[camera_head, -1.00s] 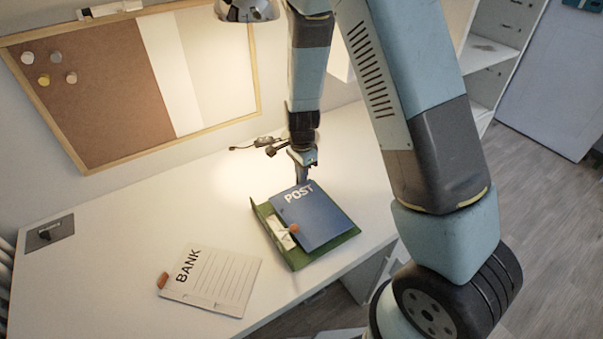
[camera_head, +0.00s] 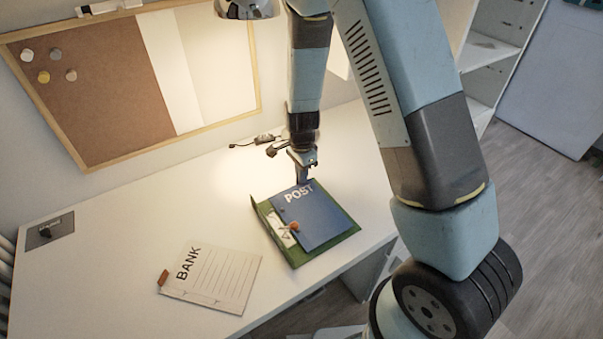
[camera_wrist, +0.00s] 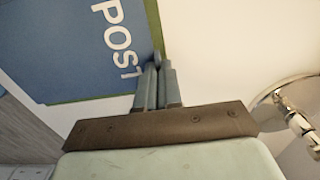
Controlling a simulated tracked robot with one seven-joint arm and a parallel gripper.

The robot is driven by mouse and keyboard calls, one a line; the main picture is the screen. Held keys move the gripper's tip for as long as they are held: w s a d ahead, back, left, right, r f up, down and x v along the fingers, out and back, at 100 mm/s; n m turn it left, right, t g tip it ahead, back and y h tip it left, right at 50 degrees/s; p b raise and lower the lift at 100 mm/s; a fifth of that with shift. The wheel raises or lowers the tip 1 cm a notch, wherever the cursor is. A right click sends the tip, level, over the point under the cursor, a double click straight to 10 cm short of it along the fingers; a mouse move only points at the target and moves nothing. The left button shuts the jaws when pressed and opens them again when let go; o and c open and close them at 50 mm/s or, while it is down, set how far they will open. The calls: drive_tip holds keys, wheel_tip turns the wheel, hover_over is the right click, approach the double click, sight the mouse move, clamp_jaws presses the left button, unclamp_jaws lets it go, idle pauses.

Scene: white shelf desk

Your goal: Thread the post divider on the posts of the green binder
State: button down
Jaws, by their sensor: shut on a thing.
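The blue post divider (camera_head: 315,217), lettered POST, lies over the open green binder (camera_head: 297,257) on the white desk. An orange tab (camera_head: 294,227) shows on the divider's left edge. The binder's white mechanism (camera_head: 281,232) shows beside that edge; I cannot tell whether its posts pass through the divider's holes. My gripper (camera_head: 303,181) points down at the divider's far edge and is shut on it. In the wrist view the fingers (camera_wrist: 158,82) are close together at the edge of the divider (camera_wrist: 90,50), with a thin green strip of the binder showing along its border.
A white BANK divider (camera_head: 212,280) with a brown tab lies on the desk to the left. A lamp (camera_head: 246,9) hangs above, and a dark cable (camera_head: 255,139) lies behind my gripper.

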drive_tip(key=shift+f, duration=0.25)
idle(0.3)
drive_tip(key=c, duration=1.2)
unclamp_jaws()
wheel_tip(320, 180, up, 14)
drive_tip(key=shift+f, duration=0.15)
